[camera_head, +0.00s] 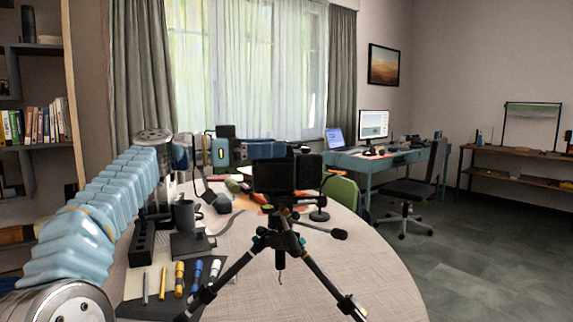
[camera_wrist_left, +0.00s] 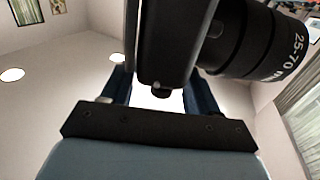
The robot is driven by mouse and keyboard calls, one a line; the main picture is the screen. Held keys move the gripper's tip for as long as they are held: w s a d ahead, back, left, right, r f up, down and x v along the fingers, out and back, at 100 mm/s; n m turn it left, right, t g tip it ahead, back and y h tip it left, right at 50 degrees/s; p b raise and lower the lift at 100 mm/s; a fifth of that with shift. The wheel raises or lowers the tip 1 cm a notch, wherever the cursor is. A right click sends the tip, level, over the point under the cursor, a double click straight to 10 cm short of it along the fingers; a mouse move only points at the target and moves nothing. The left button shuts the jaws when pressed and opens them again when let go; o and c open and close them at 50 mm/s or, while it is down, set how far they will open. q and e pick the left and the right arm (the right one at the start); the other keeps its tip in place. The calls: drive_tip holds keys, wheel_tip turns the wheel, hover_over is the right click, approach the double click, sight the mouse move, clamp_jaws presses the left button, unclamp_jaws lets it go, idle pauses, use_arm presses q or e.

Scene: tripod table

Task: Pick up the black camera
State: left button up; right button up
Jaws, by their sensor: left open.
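The black camera (camera_head: 272,178) sits on top of a black tripod (camera_head: 281,240) that stands at the round table. In the left wrist view the camera body (camera_wrist_left: 168,40) fills the upper middle, with its lens (camera_wrist_left: 262,42) pointing right. My left gripper (camera_head: 272,151) reaches in from the left, at the camera's upper part. Its jaws are open, and in the wrist view the fingers (camera_wrist_left: 160,88) show on either side of the camera body. I cannot tell whether either finger touches it. The fingertips are partly hidden behind the camera. My right gripper is not in view.
The round table (camera_head: 345,262) carries a dark mug (camera_head: 186,216), a black holder (camera_head: 142,243) and several markers (camera_head: 197,275) left of the tripod. A green chair (camera_head: 343,191) stands behind. The table's right side is clear. A blue desk (camera_head: 385,167) is farther back.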

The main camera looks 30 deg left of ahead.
use_arm(q)
drive_tip(key=shift+x, duration=0.85)
clamp_jaws()
drive_tip(key=shift+r, duration=0.15)
drive_tip(key=shift+r, duration=0.15)
